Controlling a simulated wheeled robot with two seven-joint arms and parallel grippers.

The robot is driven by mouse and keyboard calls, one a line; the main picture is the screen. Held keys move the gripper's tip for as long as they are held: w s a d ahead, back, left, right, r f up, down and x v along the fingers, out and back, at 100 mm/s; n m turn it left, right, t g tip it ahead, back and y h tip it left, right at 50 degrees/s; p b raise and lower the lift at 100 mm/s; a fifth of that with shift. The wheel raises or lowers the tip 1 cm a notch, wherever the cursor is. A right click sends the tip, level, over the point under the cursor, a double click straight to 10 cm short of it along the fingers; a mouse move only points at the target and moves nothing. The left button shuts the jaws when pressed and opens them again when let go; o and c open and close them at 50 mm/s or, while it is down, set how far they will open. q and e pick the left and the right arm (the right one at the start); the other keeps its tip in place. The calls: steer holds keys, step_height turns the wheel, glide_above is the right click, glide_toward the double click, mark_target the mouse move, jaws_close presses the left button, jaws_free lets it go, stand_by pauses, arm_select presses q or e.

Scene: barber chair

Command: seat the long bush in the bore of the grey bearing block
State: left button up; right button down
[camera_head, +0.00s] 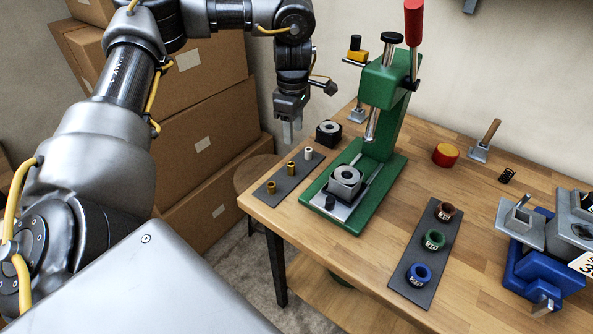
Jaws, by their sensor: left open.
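The grey bearing block (345,181) sits on the plate of the green press (375,140), its round bore facing up. Three small upright bushes stand on a dark strip (280,190) to its left: a near brass bush (271,187), a middle brass bush (291,168) and a far whitish bush (308,154). I cannot tell for sure which is the long one. My left gripper (291,132) is open and empty, pointing down above and behind the strip's far end, apart from the bushes. My right gripper is not in view.
A black block with a bore (328,133) stands near my left gripper. A second strip (409,287) holds brown, green and blue rings. A blue vise (543,268), red-yellow can (445,155), wooden-handled tool (484,142) and spring (507,175) stand right. Cartons (203,140) are stacked left.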

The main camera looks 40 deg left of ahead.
arm_select(q)
glide_above(291, 163)
steer(key=f, duration=0.6)
steer(key=shift+w+f, duration=0.1)
steer(key=shift+w, duration=0.25)
steer(key=shift+s+d+f, duration=0.1)
steer(key=shift+s+f, duration=0.05)
steer(key=f, duration=0.4)
steer(key=shift+s+f+b, duration=0.25)
steer(key=shift+f+b, duration=0.05)
steer(key=shift+f, duration=0.1)
steer(key=shift+c, duration=0.4)
jaws_close()
